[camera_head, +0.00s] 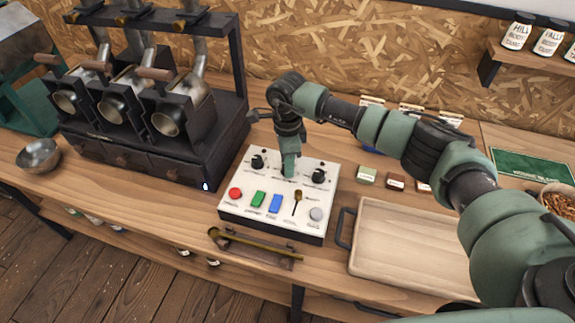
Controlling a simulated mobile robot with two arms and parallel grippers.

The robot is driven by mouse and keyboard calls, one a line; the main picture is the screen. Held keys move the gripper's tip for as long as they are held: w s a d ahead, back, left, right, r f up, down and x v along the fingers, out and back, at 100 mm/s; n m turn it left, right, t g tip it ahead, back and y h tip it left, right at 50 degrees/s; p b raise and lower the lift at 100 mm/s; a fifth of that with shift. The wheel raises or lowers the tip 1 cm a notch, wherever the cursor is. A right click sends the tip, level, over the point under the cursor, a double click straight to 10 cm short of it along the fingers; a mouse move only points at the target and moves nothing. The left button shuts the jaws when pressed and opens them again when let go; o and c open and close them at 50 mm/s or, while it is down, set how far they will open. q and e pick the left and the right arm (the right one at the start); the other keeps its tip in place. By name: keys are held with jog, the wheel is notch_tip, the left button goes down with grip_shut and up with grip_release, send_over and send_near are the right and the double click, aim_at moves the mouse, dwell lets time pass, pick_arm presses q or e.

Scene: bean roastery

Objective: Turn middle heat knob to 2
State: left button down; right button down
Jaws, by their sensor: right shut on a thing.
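The white control box (233,207) stands on the wooden counter. It has a black heat knob on the left (258,161) and another on the right (319,176). The middle heat knob is hidden under my right gripper (289,172), which points down at the panel between those two knobs. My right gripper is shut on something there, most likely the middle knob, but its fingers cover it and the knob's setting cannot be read. My left gripper is not in view.
A black roaster with several drums (150,110) stands left of the box. A wooden tray (400,245) lies to the right, and a scoop (250,243) lies in front. A metal bowl (39,156) sits far left.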

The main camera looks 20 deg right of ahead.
jog(key=m+b, duration=0.2)
jog(key=m, duration=0.2)
jog(key=shift+m, duration=0.4)
jog(key=m+b, duration=0.1)
jog(key=m, duration=0.4)
jog(key=shift+w+b, duration=0.1)
jog(key=shift+b, duration=0.2)
jog(key=m+b, duration=0.1)
jog(key=m, duration=0.4)
jog(key=shift+r+m, duration=0.1)
jog(key=shift+m, duration=2.6)
jog(key=shift+r, duration=0.1)
jog(key=c, duration=1)
grip_release()
